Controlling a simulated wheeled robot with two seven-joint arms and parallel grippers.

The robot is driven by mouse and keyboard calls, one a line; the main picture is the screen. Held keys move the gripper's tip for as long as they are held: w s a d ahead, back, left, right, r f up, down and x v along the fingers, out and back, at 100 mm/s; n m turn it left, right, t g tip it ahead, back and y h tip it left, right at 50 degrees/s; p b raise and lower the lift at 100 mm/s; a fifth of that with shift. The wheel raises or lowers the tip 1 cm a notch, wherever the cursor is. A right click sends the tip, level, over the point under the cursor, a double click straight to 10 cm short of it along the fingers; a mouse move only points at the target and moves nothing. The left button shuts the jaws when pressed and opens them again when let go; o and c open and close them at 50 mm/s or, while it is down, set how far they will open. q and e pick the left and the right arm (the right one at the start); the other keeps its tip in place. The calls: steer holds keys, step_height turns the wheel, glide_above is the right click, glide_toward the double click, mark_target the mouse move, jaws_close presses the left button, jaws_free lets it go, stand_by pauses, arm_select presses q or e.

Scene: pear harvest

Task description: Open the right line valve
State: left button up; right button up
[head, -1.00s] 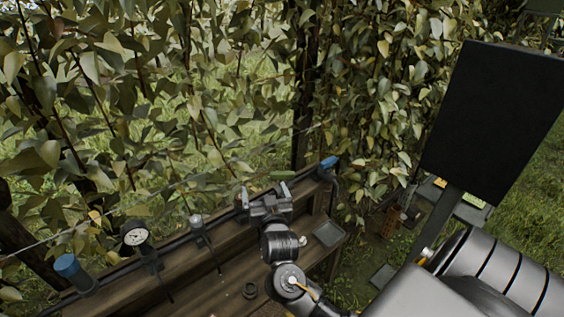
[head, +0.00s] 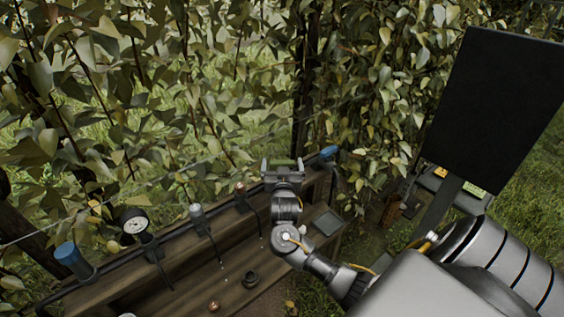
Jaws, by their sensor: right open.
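My right gripper (head: 283,166) is open over the pipe rail near its right end, its two fingers apart. A small green bar (head: 283,161), which may be the right line valve's handle, shows between the fingertips; I cannot tell whether they touch it. The gripper hides the fitting below it. A blue-capped fitting (head: 328,152) stands at the rail's right end, just right of the gripper. My left gripper is not in view.
Along the rail to the left stand a copper-topped fitting (head: 240,188), a grey-capped fitting (head: 197,211), a round gauge (head: 135,222) and a blue cap (head: 66,253). The wooden bench (head: 190,292) holds a dark ring (head: 250,279). A dark panel (head: 495,110) stands at right. Leafy vines rise behind.

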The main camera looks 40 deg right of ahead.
steer(key=shift+x, duration=1.1)
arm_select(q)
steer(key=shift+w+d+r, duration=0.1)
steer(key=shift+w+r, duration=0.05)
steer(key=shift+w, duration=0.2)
arm_select(e)
steer(key=c, duration=1)
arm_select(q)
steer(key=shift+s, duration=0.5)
